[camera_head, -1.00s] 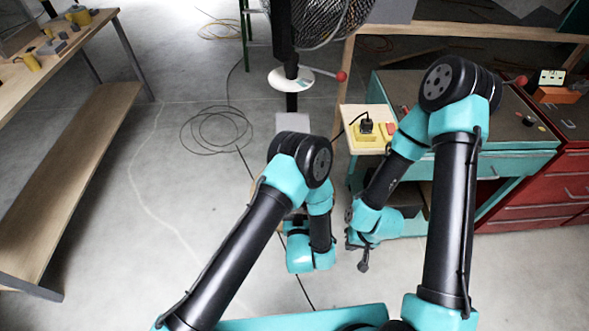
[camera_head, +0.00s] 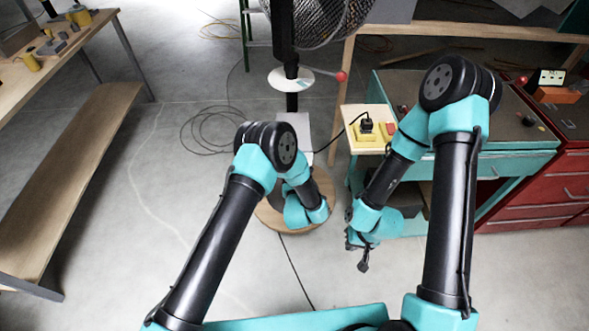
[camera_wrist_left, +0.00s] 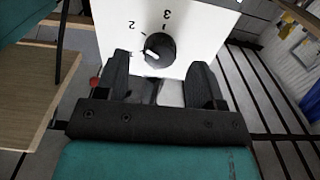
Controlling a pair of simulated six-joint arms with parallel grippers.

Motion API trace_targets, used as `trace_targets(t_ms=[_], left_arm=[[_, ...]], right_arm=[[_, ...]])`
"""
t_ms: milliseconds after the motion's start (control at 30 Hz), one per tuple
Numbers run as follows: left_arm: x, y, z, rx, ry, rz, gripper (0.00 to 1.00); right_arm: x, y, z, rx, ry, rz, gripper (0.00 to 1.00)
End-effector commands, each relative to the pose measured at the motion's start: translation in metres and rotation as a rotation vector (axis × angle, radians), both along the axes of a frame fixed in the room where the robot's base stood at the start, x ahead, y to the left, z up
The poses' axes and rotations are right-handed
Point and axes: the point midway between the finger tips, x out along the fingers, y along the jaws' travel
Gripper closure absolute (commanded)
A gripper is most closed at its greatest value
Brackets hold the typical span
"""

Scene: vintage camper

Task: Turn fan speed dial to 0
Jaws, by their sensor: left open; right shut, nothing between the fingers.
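The fan speed dial (camera_wrist_left: 160,50) is a dark round knob on a white panel (camera_wrist_left: 203,30) in the left wrist view. The numbers 2 and 3 show beside it. Its white mark points left and slightly down, below the 2; no 0 is visible. My left gripper (camera_wrist_left: 160,80) is open, its dark fingers on either side of the dial's lower part. I cannot tell whether they touch it. In the head view the fan (camera_head: 325,20) stands at the top, and my left arm hides the left gripper. My right gripper (camera_head: 362,265) is shut and empty, away from the fan.
The fan's round wooden base (camera_head: 268,218) stands on the floor behind my left arm. A red-ended lever (camera_head: 341,76) sticks out from its pole. A teal workbench (camera_head: 515,160) stands right, a wooden bench (camera_head: 70,180) left. A black cable (camera_head: 290,265) crosses the floor.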

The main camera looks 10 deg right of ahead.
Motion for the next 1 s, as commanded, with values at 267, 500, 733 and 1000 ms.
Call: trace_targets(t_ms=[267,500,733,1000], left_arm=[[0.023,-0.001,0.0,0.001,0.0,0.001,0.38],[0.024,-0.002,0.0,0.0,0.001,0.0,0.38],[0.024,-0.002,0.0,0.0,0.001,0.0,0.57],[0.024,-0.002,0.0,0.0,0.001,0.0,0.83]], right_arm=[[0.0,0.0,0.0,0.0,0.0,0.0,1.0],[0.0,0.0,0.0,0.0,0.0,0.0,1.0],[0.0,0.0,0.0,0.0,0.0,0.0,1.0],[0.0,0.0,0.0,0.0,0.0,0.0,1.0]])
